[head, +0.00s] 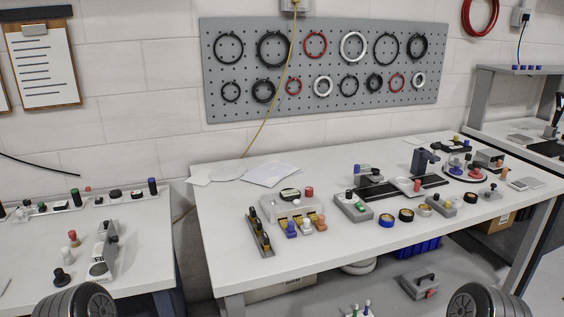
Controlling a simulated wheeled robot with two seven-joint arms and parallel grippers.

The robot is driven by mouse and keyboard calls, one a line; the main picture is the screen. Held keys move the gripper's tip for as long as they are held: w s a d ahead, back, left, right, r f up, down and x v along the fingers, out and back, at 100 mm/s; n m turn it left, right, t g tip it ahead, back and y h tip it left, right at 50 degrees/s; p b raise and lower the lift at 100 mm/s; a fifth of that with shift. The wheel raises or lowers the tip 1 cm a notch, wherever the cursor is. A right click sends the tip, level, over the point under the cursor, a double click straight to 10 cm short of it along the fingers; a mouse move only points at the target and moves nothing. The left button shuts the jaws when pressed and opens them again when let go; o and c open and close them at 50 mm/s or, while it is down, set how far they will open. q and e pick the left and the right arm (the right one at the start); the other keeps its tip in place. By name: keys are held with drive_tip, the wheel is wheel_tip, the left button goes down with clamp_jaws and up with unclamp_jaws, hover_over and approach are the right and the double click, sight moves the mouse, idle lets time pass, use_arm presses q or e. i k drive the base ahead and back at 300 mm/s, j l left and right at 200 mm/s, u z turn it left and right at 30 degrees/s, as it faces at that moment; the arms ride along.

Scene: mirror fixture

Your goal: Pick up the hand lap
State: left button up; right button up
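I cannot tell for sure which thing is the hand lap. A grey block with a dark handle on top (420,286) lies on the lower shelf under the main bench, toward the right. Several small tools with knobs stand on the main bench (225,225), among them a grey block with a black knob (353,206). Neither gripper shows in the head view. Only dark, ribbed round parts, likely of my own arms, show at the bottom left and bottom right edges.
A second bench (140,265) on the left holds small knobbed pieces and a white-and-grey device (103,252). A grey pegboard with rings (325,103) hangs on the wall. A blue bin (420,247) sits under the main bench. The main bench's front left is clear.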

sight(62, 280)
drive_tip(key=u, duration=1.45)
